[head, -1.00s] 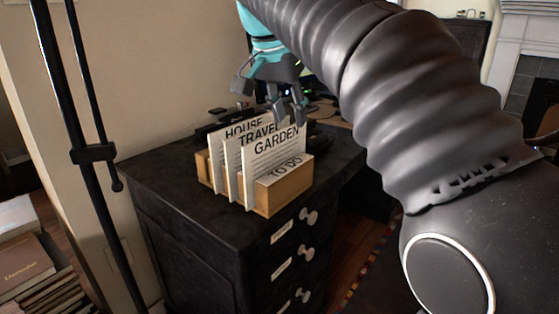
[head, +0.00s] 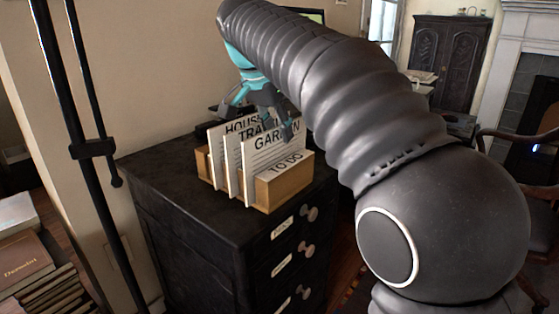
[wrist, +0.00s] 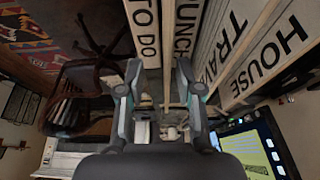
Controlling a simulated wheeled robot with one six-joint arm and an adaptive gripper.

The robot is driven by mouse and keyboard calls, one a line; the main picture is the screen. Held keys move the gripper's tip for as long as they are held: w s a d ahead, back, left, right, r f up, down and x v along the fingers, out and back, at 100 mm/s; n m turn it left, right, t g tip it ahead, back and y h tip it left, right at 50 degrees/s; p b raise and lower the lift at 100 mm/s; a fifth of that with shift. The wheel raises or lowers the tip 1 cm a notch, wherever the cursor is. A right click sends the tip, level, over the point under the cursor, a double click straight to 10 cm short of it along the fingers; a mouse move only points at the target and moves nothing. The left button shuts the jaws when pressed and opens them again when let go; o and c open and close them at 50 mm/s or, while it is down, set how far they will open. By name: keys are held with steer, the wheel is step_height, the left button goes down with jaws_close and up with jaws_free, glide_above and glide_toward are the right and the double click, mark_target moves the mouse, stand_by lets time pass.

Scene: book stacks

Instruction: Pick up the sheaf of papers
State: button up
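The papers are upright white sheets in a wooden desk organizer (head: 285,187) on a black cabinet. In the head view they are labelled HOUSE, TRAVEL and GARDEN (head: 268,162). A TO DO label shows at the organizer's front. My gripper (head: 268,118) is open just above and at the top edges of the sheets, with one finger in front of the GARDEN sheet. In the wrist view the gripper (wrist: 160,75) has its fingers apart, with a thin pale edge between them. The TRAVEL sheet (wrist: 225,55) and HOUSE sheet (wrist: 270,55) lie to the right there. Contact cannot be told.
The black cabinet (head: 190,205) has clear top space left of the organizer. A lit screen (wrist: 248,150) is near the gripper in the wrist view. A wall is behind.

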mark_target(281, 147)
steer(key=shift+w+a+b+x, duration=0.1)
steer(key=shift+b+x, duration=0.1)
steer(key=shift+x, duration=1.15)
steer(key=shift+w+a+b+x, duration=0.15)
steer(key=shift+x, duration=1.15)
steer(key=shift+f, duration=0.1)
jaws_close()
